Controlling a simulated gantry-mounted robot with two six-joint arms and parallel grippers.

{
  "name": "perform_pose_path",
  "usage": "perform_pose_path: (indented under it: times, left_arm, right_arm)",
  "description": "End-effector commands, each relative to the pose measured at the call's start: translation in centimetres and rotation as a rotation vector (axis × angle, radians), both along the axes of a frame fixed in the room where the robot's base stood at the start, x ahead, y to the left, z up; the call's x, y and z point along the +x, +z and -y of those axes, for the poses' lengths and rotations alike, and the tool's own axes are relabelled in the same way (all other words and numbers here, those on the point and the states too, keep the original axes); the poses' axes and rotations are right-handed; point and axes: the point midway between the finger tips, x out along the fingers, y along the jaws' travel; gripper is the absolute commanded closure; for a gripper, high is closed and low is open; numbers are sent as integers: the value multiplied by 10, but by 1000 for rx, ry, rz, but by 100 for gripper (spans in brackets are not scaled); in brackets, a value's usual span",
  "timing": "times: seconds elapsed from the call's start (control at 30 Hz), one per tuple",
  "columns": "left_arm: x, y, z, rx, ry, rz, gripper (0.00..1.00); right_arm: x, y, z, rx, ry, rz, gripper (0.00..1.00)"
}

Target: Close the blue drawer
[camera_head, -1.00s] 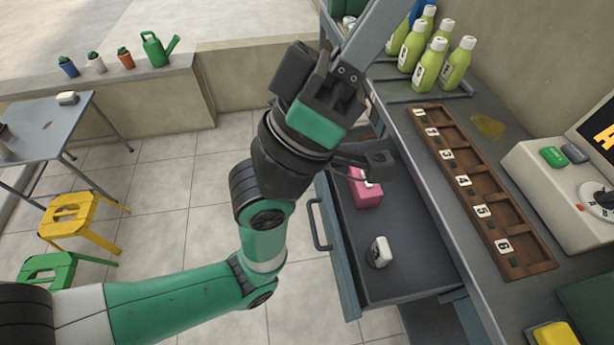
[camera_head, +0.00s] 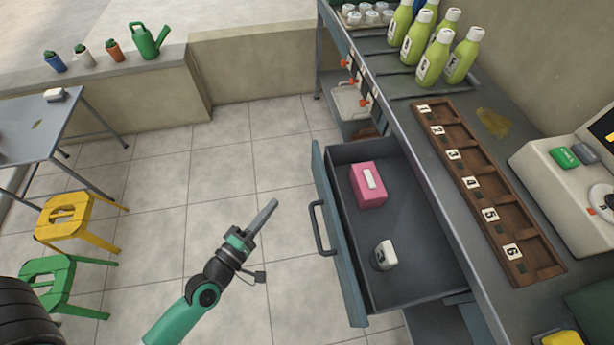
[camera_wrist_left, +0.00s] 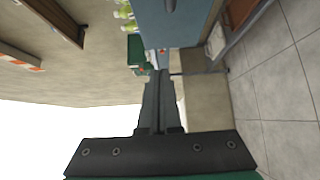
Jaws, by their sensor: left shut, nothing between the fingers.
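The blue drawer (camera_head: 341,245) is pulled out from under the counter, its front facing left with a dark bar handle (camera_head: 320,228). Inside it lie a pink box (camera_head: 368,185) and a small white-and-dark item (camera_head: 384,256). My left gripper (camera_head: 272,205) is shut and empty, its fingers pointing up and right. It is left of the drawer handle, with a gap of floor showing between in the head view. In the left wrist view the shut fingers (camera_wrist_left: 159,76) point toward a blue panel (camera_wrist_left: 172,35) that looks like the drawer front. My right gripper is not in view.
The counter holds green bottles (camera_head: 416,45), a numbered wooden tray (camera_head: 481,190) and a white machine (camera_head: 560,180). A yellow stool (camera_head: 66,215), a green stool (camera_head: 62,280) and a table (camera_head: 40,125) stand at the left. Tiled floor is clear between.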

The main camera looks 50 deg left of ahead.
Motion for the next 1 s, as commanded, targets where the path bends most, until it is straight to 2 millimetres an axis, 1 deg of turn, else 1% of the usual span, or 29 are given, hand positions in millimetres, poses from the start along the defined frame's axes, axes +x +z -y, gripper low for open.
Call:
perform_pose_path:
  times: [0.17,0.27,0.47,0.5,0.53,0.6,0.7,0.8,1.0]
  left_arm:
    - [26,5,-8,2,-1,3,100]
    - [47,6,-15,2,-1,3,100]
    - [89,4,-28,2,-1,3,100]
    - [97,5,-29,2,-3,3,100]
    - [101,8,-25,-1,-7,0,100]
    - [110,8,-19,1,-7,0,100]
    - [120,4,-14,1,-6,1,100]
    - [125,3,-11,1,-4,1,100]
    - [127,1,-10,1,-2,1,100]
  right_arm:
    - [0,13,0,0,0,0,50]
    - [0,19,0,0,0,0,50]
    - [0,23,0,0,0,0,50]
    - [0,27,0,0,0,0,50]
    - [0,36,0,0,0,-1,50]
    - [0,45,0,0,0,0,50]
    - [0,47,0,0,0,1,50]
    - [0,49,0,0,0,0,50]
    - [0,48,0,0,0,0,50]
